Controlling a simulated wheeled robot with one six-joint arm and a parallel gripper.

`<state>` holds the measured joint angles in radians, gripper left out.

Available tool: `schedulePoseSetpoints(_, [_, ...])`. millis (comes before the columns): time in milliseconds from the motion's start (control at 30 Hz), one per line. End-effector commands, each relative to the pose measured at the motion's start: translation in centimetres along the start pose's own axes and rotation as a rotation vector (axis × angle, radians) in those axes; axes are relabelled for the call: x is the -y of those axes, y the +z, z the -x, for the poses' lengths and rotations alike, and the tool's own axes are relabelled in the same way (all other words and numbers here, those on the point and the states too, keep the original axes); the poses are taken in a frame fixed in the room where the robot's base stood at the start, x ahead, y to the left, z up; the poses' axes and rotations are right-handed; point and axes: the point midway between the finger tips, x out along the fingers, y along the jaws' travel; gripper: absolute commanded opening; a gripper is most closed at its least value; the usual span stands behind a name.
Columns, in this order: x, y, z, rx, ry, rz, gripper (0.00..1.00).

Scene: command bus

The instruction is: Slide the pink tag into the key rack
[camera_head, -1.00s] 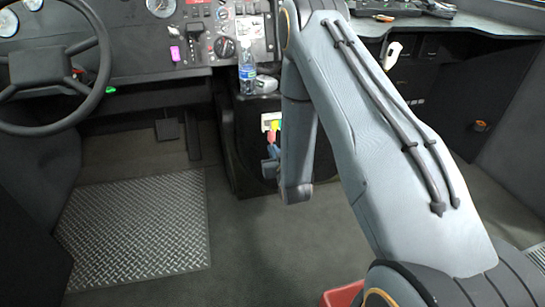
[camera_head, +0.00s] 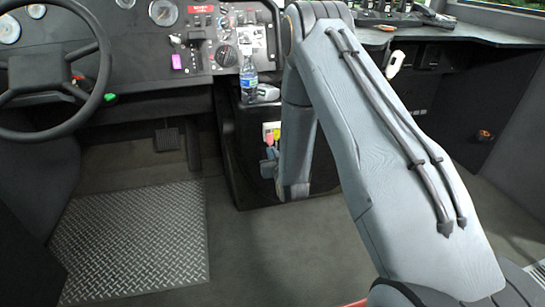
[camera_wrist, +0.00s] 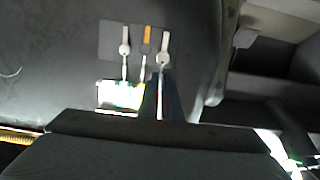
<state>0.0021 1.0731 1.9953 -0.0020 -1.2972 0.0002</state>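A small magenta-pink tag-like piece (camera_head: 177,62) is on the dashboard, left of the round knob. The dark plate with pale hanging key-like pieces and an orange tag (camera_wrist: 147,35) in the wrist view looks like the key rack (camera_wrist: 109,32). In the head view, small yellow and pink-red pieces (camera_head: 270,137) show on the dark console's side, just above my gripper (camera_head: 268,165), which my arm partly hides. I cannot tell whether the pink-red piece is held. In the wrist view, my gripper's dark fingers (camera_wrist: 161,98) sit close together below the rack, near a thin pale strip.
A water bottle (camera_head: 249,78) stands on the console (camera_head: 237,150) above my gripper. The steering wheel (camera_head: 50,75) is at left, and a tread-plate floor panel (camera_head: 130,240) lies below it. A bright white panel (camera_wrist: 118,95) lies beside the fingers. The floor left of my arm is clear.

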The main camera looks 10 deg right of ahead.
Motion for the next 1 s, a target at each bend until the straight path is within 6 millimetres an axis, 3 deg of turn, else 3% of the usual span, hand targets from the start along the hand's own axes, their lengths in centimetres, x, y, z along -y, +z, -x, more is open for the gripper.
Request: schedulePoseSetpoints(1000, [0.02, -0.2, -0.73, 0.0, 0.0, 0.0, 0.0])
